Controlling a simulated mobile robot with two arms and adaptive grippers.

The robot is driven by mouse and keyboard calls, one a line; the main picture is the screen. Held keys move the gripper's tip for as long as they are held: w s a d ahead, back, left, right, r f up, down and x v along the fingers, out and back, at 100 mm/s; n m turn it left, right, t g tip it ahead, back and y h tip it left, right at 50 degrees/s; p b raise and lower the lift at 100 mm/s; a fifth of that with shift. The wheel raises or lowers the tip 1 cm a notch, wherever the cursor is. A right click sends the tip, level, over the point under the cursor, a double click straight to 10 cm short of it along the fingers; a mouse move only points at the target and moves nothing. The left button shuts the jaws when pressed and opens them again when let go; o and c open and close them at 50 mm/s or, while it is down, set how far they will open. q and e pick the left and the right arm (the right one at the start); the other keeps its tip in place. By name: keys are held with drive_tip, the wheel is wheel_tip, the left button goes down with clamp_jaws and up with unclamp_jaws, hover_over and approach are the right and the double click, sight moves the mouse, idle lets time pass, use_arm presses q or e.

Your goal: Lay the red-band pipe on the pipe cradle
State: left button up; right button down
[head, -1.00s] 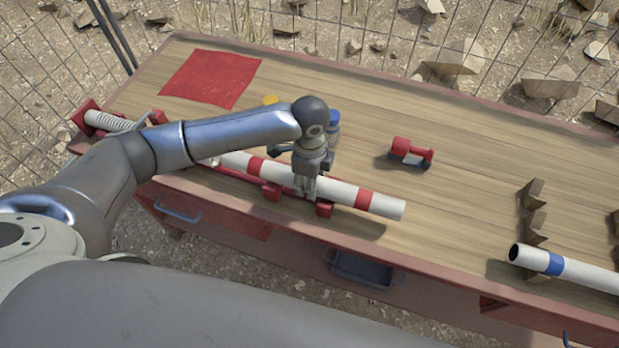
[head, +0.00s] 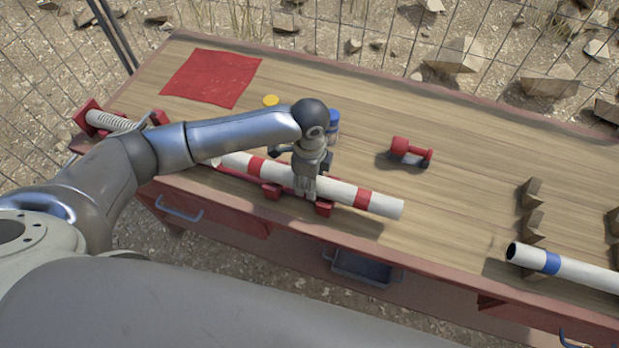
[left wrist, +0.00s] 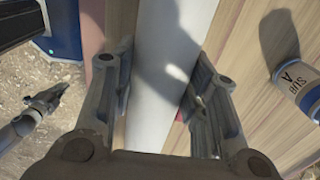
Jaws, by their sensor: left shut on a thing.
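The red-band pipe (head: 340,191), white with two red bands, lies lengthwise near the table's front edge. My left gripper (head: 306,192) is shut on its middle, and in the left wrist view the fingers (left wrist: 155,95) stand on both sides of the white pipe (left wrist: 170,65). The red pipe cradle (head: 323,208) is directly beneath the pipe, its supports partly covered by it. I cannot tell whether the pipe touches them. A grey gripper, seemingly my right one (left wrist: 42,103), shows small at the left of the wrist view; its opening is unclear.
A blue-band pipe (head: 585,273) lies by brown blocks (head: 533,225) at right. A red tool (head: 410,152), a yellow disc (head: 270,100), a blue-topped can (head: 333,120) and a red cloth (head: 212,78) are on the table.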

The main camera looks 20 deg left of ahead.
use_arm(q)
drive_tip(key=shift+f, duration=0.4)
drive_tip(key=o, duration=1.2)
drive_tip(key=shift+o, duration=0.6)
wheel_tip(320, 180, up, 12)
